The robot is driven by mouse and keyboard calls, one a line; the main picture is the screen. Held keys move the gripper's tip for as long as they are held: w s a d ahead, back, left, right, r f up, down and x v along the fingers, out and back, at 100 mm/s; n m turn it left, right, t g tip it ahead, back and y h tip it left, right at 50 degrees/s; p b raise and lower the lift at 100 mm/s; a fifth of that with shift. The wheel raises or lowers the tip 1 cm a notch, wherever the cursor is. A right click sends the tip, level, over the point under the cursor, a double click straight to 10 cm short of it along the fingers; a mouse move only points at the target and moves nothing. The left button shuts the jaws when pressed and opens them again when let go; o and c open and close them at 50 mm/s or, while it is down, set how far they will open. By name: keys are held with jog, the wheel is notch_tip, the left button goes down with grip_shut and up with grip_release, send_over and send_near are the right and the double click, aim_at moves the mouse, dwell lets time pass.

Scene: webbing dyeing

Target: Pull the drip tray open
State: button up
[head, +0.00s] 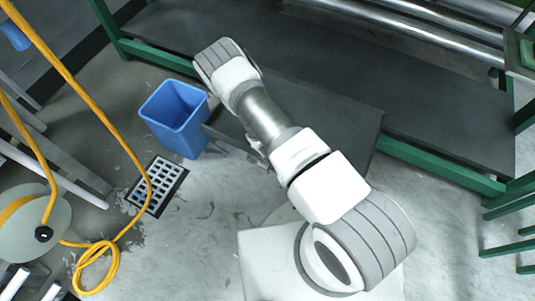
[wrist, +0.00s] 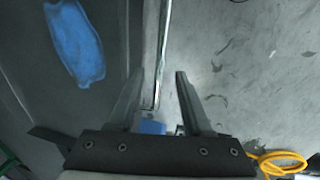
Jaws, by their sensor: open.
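The drip tray (head: 345,118) is a flat dark grey tray. In the head view it projects from under the machine, past the green lower rail, with my arm across it. In the wrist view its dark surface (wrist: 108,50) fills the left side and carries a blue patch (wrist: 75,45). A thin pale metal edge (wrist: 162,45) runs along its right side. My gripper (wrist: 160,73) is open, with this edge between its two fingers. I cannot tell whether either finger touches it. In the head view my arm hides the gripper.
A blue bin (head: 174,118) stands on the floor close to the tray's left end. A floor drain grate (head: 157,186) and a coiled yellow hose (head: 98,262) lie at left. The green rail (head: 440,165) runs along the machine's front. Bare concrete floor lies before the tray.

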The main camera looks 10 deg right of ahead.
notch_tip(320, 180, up, 12)
jog(key=s+a+p, duration=0.1)
jog(key=p, duration=0.2)
jog(key=shift+s+a+f, duration=0.15)
jog(key=shift+s, duration=0.25)
